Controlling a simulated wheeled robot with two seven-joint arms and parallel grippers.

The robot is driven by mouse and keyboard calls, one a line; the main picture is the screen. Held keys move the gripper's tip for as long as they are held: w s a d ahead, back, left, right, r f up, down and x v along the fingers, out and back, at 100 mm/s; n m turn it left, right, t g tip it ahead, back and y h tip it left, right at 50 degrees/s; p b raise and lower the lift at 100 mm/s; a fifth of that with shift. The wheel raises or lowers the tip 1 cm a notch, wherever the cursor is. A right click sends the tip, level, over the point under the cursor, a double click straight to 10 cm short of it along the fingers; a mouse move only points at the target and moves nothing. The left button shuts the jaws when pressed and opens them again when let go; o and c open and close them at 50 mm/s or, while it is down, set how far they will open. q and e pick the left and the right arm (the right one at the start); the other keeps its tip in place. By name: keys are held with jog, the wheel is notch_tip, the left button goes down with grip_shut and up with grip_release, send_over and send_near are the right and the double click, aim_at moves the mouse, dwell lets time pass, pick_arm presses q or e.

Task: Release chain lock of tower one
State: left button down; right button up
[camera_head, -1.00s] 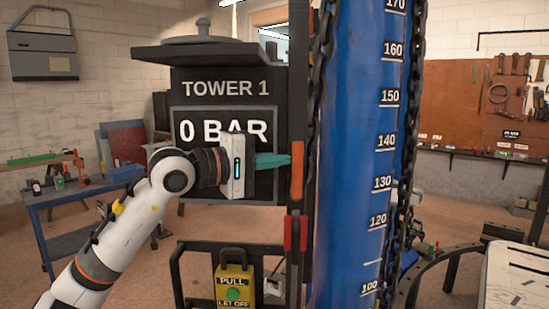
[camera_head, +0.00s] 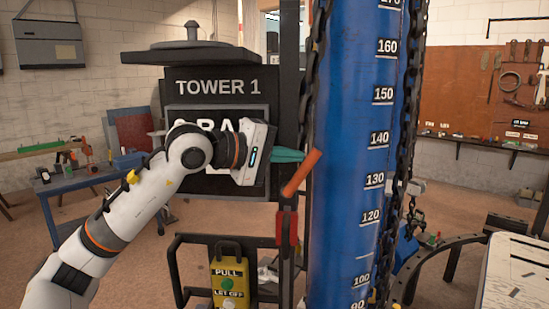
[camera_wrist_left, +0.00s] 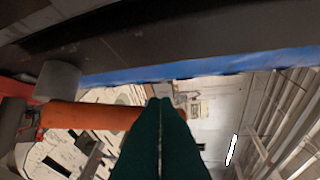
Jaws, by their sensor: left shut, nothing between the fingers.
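The chain lock of tower one has an orange lever (camera_head: 302,173) on a red bracket (camera_head: 288,227), beside the blue cylinder (camera_head: 345,200). The lever is tilted, its top leaning right toward the cylinder. My left gripper (camera_head: 303,153) is shut and empty, its teal fingers pointing right with the tips close to the lever's upper end. In the left wrist view the shut fingers (camera_wrist_left: 160,105) reach up to the end of the orange lever (camera_wrist_left: 95,116); whether they touch it I cannot tell. My right gripper is not in view.
The TOWER 1 panel (camera_head: 217,88) stands behind my left wrist. Dark chains (camera_head: 404,150) hang along the cylinder. A yellow PULL / LET OFF box (camera_head: 228,278) is below on a black frame. A blue workbench (camera_head: 75,185) stands at the left.

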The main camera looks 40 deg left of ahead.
aim_at(308, 160)
pick_arm(q)
jog(key=shift+w+d, duration=0.35)
jog(key=shift+d, duration=0.25)
jog(key=shift+w+d+f+b, duration=0.2)
jog(key=shift+w+d+f, duration=0.1)
jog(key=shift+d, duration=0.15)
jog(key=shift+w+d+f+b, duration=0.2)
jog(key=shift+w+d, duration=0.1)
jog(key=shift+d, duration=0.15)
jog(key=b+v, duration=0.5)
jog(key=v, duration=0.7)
